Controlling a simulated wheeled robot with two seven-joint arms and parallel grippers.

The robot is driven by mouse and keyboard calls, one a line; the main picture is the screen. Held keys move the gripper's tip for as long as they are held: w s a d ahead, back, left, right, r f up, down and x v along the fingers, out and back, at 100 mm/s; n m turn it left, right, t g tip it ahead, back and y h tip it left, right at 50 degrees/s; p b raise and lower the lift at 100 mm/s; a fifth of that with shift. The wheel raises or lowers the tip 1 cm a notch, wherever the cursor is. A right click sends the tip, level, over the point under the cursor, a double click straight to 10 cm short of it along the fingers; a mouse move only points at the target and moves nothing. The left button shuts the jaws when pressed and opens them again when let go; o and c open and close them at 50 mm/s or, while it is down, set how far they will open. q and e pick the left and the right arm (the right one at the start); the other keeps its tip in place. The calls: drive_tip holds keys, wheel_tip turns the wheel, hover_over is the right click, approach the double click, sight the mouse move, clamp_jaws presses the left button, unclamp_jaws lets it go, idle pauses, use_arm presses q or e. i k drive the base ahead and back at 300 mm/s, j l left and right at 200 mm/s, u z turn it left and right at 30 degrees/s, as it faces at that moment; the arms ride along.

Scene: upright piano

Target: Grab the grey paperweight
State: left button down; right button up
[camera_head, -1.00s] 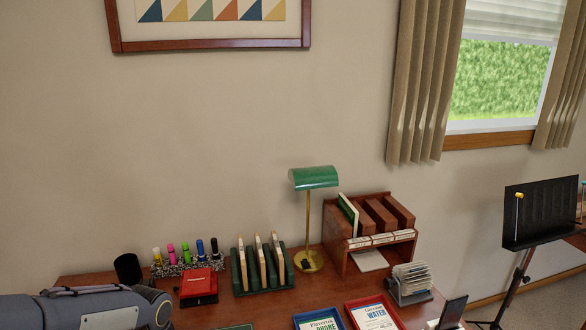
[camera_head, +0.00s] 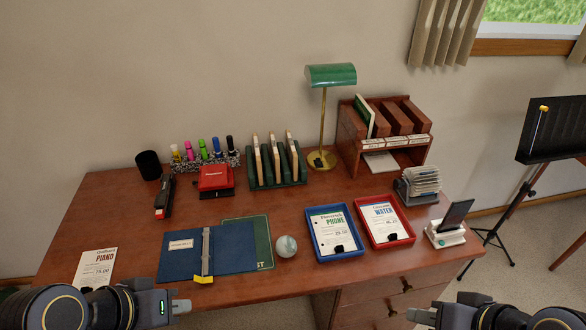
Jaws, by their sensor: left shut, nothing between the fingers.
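The grey paperweight (camera_head: 286,246) is a small round ball with a pale, marbled look. It sits on the desk (camera_head: 100,215) near its front edge, just right of the green mat and left of the blue tray. My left gripper (camera_head: 182,306) is low at the front left, shut and empty, well left of the paperweight and apart from it. My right gripper (camera_head: 420,316) is at the bottom edge, right of the paperweight and apart from it. Its fingers are too small and cut off to tell if they are open.
A blue binder (camera_head: 235,247) lies on the green mat (camera_head: 263,240) left of the ball. A blue tray (camera_head: 320,258) and a red tray (camera_head: 374,247) with papers are to the right. A phone stand (camera_head: 445,238) is further right. A desk lamp (camera_head: 322,158) stands behind.

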sight(287, 247)
drive_tip(key=j+z, duration=0.2)
drive_tip(key=j, duration=1.05)
